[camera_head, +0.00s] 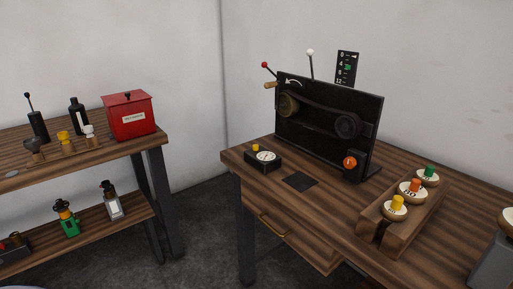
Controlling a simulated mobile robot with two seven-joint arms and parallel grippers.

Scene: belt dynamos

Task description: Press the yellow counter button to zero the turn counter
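The yellow counter button (255,147) sits on top of a small black box at the left end of the wooden workbench. A round white dial (266,156) is on the same turn counter box (261,165), just right of the button. Behind it stands the black dynamo panel (322,115) with belt pulleys, a small crank at its upper left and an orange knob (350,162) at its lower right. Neither of my grippers shows in the head view, and nothing touches the button.
A black pad (300,181) lies on the workbench (330,205) right of the counter. A wooden rack (400,215) with colored knobbed pieces stands at the right. A shelf (100,155) at the left holds a red box (129,115) and bottles. A floor gap separates shelf and bench.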

